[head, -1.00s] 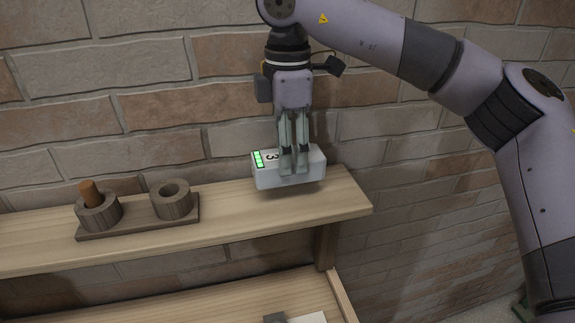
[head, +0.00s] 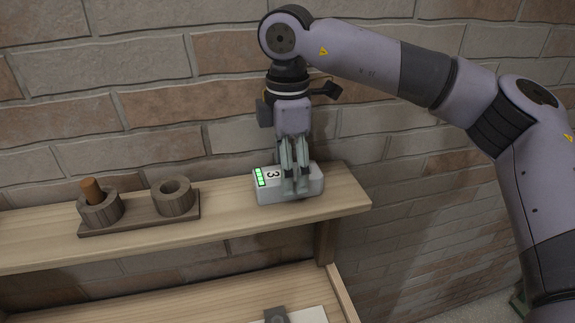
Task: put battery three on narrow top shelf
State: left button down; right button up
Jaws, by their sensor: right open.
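Battery three (head: 265,188) is a pale grey block with a "3" label and a green charge indicator on its top. It rests on the right part of the narrow top shelf (head: 233,211), near the shelf's right end. My right gripper (head: 296,190) points down at the battery from above, with its fingers around the battery's right half. Its jaws are open, and the fingers hide part of the battery. My left gripper is not in view.
A wooden holder (head: 140,222) with two round cups stands on the shelf to the left, a brown peg (head: 92,188) in its left cup. A brick wall (head: 420,180) is close behind. A lower wooden surface (head: 200,300) lies below.

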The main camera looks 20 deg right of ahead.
jog(key=shift+r, duration=0.5)
notch_tip(320, 180, up, 11)
jog(key=b, duration=0.1)
jog(key=shift+r+b, duration=0.15)
jog(key=shift+b, duration=0.15)
